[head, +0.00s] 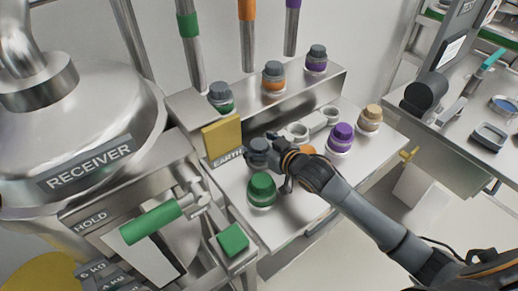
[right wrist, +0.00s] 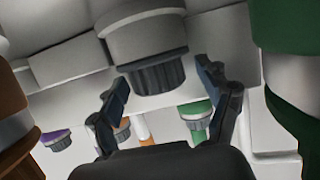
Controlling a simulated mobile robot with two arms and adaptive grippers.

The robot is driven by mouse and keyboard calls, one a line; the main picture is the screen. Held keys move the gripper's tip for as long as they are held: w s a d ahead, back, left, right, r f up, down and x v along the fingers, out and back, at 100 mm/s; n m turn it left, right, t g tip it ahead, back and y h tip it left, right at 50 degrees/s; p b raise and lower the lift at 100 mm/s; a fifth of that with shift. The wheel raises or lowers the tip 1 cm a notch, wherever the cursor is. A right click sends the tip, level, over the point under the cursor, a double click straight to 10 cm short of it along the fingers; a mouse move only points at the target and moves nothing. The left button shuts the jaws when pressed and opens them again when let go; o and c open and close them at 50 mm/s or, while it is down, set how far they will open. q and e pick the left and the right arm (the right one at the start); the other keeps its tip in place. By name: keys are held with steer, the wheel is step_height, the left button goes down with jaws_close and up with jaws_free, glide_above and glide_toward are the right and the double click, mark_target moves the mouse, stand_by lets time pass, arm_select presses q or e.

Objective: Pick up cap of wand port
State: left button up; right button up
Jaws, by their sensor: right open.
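A grey port with a dark grey ribbed cap (head: 257,146) stands on the front steel shelf, beside the yellow EARTH plate. My right gripper (head: 272,149) is at its right side and partly covers it. In the right wrist view, which looks upside down, the ribbed cap (right wrist: 157,74) lies between the two open fingers of my right gripper (right wrist: 163,80), with gaps visible on both sides. I cannot tell whether this is the wand port's cap. My left gripper is not in view.
A green-capped container (head: 262,188) stands close in front, and purple (head: 342,132) and tan (head: 371,114) ones to the right. An orange one (head: 308,149) is partly behind my gripper. Dark-capped ports (head: 273,70) line the raised back shelf. The receiver vessel (head: 80,130) stands left.

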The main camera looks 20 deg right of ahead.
mark_target(259, 144)
steer(key=shift+s, duration=0.1)
steer(key=shift+c, duration=0.7)
steer(key=c, duration=0.4)
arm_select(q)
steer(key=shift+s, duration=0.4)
arm_select(e)
steer(key=c, duration=1)
steer(key=shift+r, duration=0.55)
step_height(259, 144, up, 2)
steer(key=shift+r+b, duration=0.2)
steer(key=shift+b, duration=0.15)
arm_select(q)
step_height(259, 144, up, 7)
steer(key=p, duration=0.7)
steer(key=shift+p, duration=0.3)
arm_select(e)
steer(key=shift+s+a+r, duration=1.5)
steer(key=shift+s+r, duration=0.3)
steer(key=shift+r, duration=0.9)
steer(key=shift+s+a+r, duration=1.5)
steer(key=shift+s+r, duration=0.25)
steer(key=shift+r, duration=0.9)
steer(key=shift+s+a+r, duration=1.5)
steer(key=shift+s+r, duration=0.3)
steer(key=shift+r, duration=0.9)
